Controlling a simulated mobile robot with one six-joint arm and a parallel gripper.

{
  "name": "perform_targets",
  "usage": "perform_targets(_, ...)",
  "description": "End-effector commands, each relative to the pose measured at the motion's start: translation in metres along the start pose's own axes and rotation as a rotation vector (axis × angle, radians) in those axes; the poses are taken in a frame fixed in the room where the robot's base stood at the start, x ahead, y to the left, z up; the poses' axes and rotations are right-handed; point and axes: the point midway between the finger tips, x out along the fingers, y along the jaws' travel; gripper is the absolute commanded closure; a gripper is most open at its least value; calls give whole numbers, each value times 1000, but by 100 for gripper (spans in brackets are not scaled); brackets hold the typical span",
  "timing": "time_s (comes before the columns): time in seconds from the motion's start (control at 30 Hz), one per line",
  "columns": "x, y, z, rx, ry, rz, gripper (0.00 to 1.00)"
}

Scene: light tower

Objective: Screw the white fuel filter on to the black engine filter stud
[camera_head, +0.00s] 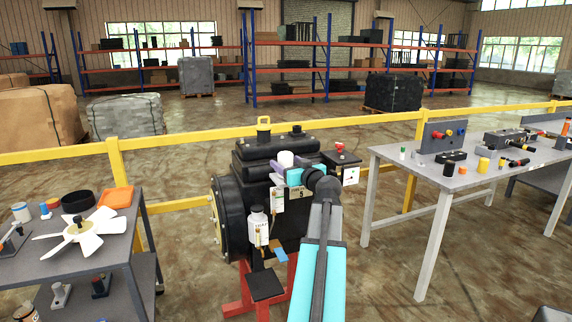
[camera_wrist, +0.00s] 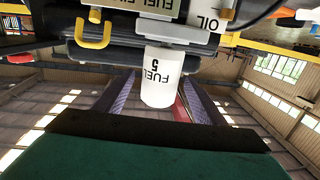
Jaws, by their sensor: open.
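The white fuel filter (camera_wrist: 160,88), marked "FUEL 5", stands between the two fingers of my gripper (camera_wrist: 158,100) in the wrist view. My gripper is open, with a finger on each side of the filter. I cannot tell whether the threads are engaged. In the head view the filter's white top (camera_head: 286,158) shows by my gripper's purple fingers (camera_head: 280,168), at the side of the black engine (camera_head: 235,195).
A white bottle (camera_head: 258,228) hangs on the engine's front. A grey cart (camera_head: 95,265) with a white fan (camera_head: 85,232) stands left. A grey table (camera_head: 455,185) with parts stands right. A yellow rail (camera_head: 200,147) runs behind. Label plates (camera_wrist: 190,40) sit close beside the filter.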

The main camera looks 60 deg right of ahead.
Motion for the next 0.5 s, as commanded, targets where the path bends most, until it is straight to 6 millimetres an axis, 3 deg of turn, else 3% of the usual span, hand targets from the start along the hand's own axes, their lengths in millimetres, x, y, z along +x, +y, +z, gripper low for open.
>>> perform_targets(0.5, -68, -1, 1, 0, 1, 2, 36)
